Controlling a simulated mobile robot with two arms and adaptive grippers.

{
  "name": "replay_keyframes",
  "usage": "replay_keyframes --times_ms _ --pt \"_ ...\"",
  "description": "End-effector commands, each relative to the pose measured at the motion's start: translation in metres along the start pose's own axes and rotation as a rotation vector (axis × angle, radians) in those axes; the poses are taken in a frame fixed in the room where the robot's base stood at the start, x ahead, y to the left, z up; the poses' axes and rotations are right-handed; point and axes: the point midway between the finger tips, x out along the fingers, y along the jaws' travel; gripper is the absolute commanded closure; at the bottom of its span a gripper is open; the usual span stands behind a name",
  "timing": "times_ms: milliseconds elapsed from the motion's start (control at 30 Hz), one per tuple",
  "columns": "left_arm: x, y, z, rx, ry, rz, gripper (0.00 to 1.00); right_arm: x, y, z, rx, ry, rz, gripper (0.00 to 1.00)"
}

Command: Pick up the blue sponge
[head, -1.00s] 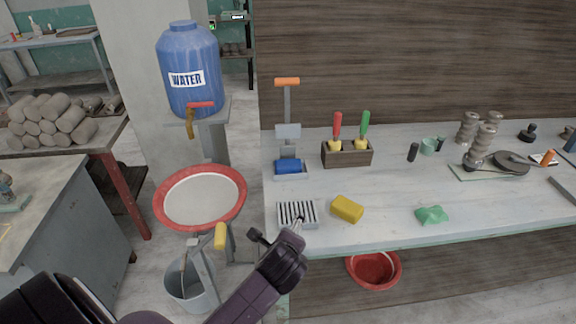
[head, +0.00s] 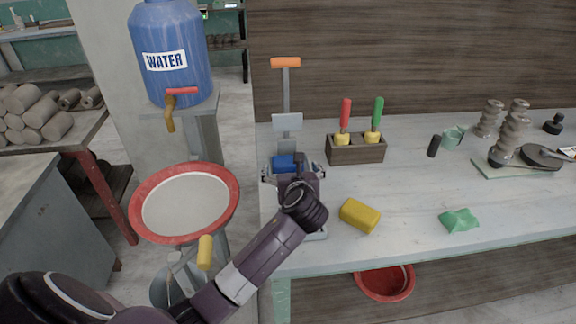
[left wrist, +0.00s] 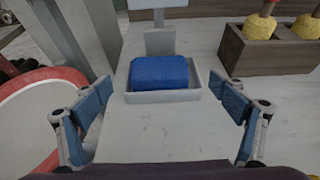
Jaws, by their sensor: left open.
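The blue sponge (left wrist: 160,72) sits in a shallow grey tray (left wrist: 163,97) on the bench, at the foot of an upright stand. In the head view the sponge (head: 284,162) is partly hidden behind my left gripper (head: 291,173). In the left wrist view my left gripper (left wrist: 162,125) is open and empty, its fingers wide apart. The sponge lies ahead of the fingertips, between their lines, and is not touched. My right gripper is not in view.
A yellow sponge (head: 360,215) and a green cloth-like piece (head: 459,220) lie on the bench to the right. A wooden box with red- and green-handled tools (head: 356,150) stands right of the stand. A red-rimmed basin (head: 228,200) is at the left.

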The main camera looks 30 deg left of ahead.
Motion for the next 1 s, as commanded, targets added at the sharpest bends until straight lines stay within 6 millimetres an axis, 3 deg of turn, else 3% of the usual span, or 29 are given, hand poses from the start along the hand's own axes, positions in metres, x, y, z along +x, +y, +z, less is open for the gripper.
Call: replay_keyframes --times_ms 133,333,500,667,1000 --pt "0.018 0.001 0.003 -0.002 0.002 0.002 0.11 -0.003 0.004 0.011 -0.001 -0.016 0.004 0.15" --pt "0.044 0.001 0.003 -0.002 0.001 0.0 0.11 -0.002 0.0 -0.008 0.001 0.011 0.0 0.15" --pt "0.051 0.001 0.003 -0.003 0.001 -0.001 0.11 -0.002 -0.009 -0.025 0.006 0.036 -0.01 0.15" --pt "0.051 0.001 0.003 -0.003 0.001 -0.001 0.11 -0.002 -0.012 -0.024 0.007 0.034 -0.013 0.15" --pt "0.05 0.001 0.003 -0.002 0.001 -0.001 0.46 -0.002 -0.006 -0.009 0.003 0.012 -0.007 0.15"
